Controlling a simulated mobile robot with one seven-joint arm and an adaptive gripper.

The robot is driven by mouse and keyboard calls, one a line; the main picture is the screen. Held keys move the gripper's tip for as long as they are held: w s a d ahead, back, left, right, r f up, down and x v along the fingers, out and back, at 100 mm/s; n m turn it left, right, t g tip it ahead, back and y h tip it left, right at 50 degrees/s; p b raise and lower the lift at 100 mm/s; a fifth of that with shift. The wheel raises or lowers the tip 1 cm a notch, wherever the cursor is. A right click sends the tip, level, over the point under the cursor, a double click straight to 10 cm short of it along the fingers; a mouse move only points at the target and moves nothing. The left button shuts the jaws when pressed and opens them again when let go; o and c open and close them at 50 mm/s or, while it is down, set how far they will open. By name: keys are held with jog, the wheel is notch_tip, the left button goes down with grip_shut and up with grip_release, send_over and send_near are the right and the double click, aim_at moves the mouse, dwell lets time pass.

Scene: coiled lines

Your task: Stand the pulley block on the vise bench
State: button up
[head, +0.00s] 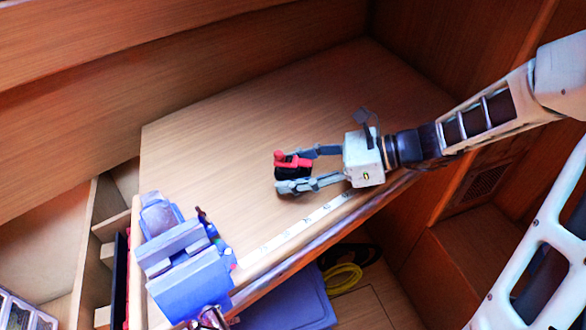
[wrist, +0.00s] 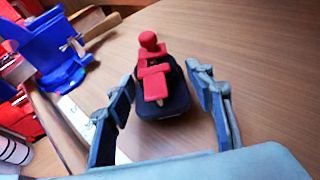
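The pulley block (head: 292,161), red on top with a black base, is on the wooden vise bench (head: 225,135). It looks upright on its black base. My gripper (head: 284,171) reaches in from the right, low over the bench, with one finger on each side of the block. In the wrist view the block (wrist: 155,85) sits between the spread fingers of my gripper (wrist: 163,84). A gap shows at the right finger, and a narrower one at the left. Whether the block touches the bench under it is hard to tell.
A blue vise (head: 185,270) is fixed at the bench's near left corner; it shows in the wrist view too (wrist: 60,50). A white ruler strip (head: 290,235) runs along the front edge. Yellow coiled line (head: 343,277) lies below the bench. The bench's back half is clear.

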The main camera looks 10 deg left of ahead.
jog(key=shift+o, duration=0.6)
jog(key=shift+r, duration=0.1)
jog(key=shift+d+r, duration=0.15)
jog(key=v, duration=1.1)
jog(key=shift+d+r, duration=0.1)
jog(key=shift+d, duration=0.25)
